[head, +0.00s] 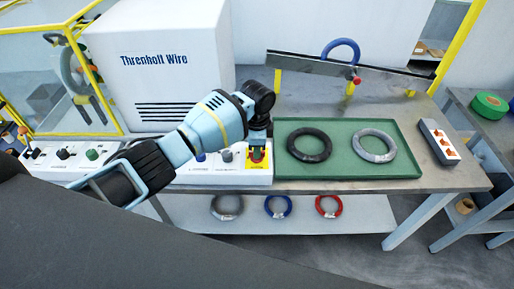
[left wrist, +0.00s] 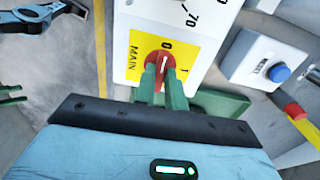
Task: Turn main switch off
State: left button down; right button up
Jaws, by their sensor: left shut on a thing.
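The main switch is a red rotary knob (left wrist: 160,68) on a yellow plate (left wrist: 190,48) marked MAIN, 0 and 1, in the left wrist view. Its white pointer line is tilted slightly, nearer the 0 than the 1. My left gripper (left wrist: 162,90) has its green fingers shut on the red knob. In the head view the left gripper (head: 257,146) reaches down over the yellow plate (head: 258,160) at the right end of the white control panel (head: 222,176), and mostly hides the knob.
A green tray (head: 350,172) with a black coil (head: 309,145) and a grey coil (head: 374,145) lies right of the panel. A white machine housing (head: 165,85) stands behind my left arm. Several coils lie on the lower shelf.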

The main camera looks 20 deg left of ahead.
pick_arm(q)
jog(key=shift+r, duration=0.1)
jog(key=c, duration=1.5)
grip_release()
jog(key=shift+o, duration=0.2)
notch_tip(320, 180, up, 8)
jog(key=shift+f, duration=0.1)
jog(key=shift+f, duration=0.15)
